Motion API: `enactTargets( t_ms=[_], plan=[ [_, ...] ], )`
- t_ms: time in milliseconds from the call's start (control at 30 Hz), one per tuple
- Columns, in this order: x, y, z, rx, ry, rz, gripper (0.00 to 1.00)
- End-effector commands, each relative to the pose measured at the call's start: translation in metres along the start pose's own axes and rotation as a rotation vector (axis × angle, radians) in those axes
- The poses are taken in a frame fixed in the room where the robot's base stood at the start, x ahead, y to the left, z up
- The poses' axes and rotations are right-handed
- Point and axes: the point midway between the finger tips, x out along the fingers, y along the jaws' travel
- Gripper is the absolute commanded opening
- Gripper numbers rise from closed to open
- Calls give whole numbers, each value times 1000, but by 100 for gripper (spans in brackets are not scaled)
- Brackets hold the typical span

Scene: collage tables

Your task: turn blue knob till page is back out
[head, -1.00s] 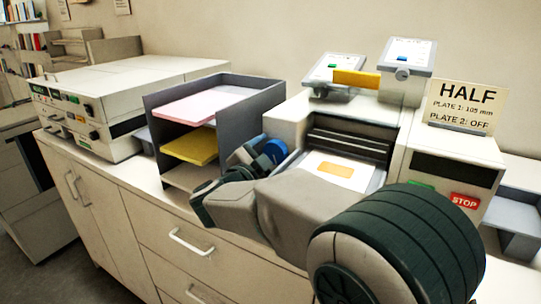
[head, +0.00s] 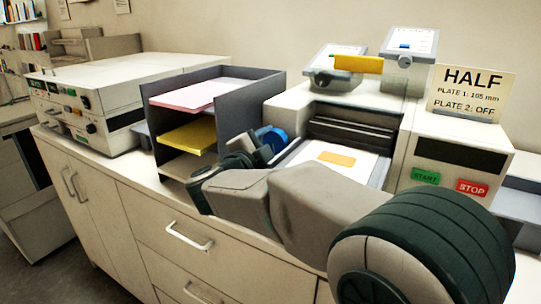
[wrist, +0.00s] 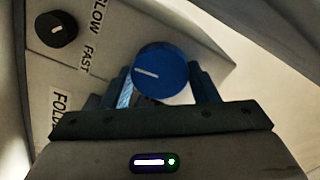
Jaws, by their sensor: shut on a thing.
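The blue knob (wrist: 165,68) is on the side of the folding machine (head: 290,112). My gripper (wrist: 162,85) is shut on it, with one finger at each side of it in the wrist view. The knob's white pointer line lies nearly level, pointing left. In the head view the knob (head: 273,138) shows partly behind my gripper (head: 245,150). The white page (head: 308,153) with an orange patch (head: 337,158) lies on the sloping feed, its top end at the dark rollers (head: 350,130). My arm hides its lower part.
A grey tray rack (head: 160,120) with pink and yellow paper stands close left of my gripper. START (head: 425,177) and STOP (head: 472,188) buttons are at right, below the HALF sign (head: 472,90). A small black knob (wrist: 56,28) sits near the blue one.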

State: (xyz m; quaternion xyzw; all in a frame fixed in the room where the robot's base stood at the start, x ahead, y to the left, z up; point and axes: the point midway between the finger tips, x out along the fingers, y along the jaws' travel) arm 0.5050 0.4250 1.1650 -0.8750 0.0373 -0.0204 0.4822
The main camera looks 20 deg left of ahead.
Motion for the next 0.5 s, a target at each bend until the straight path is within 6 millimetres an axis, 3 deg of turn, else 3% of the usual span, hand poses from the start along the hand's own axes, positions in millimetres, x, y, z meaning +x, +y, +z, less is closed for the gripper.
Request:
enactTargets(
  t_ms=[500],
  plan=[
    [0, 6, 3, 492, 2, 0, 31]
  ],
)
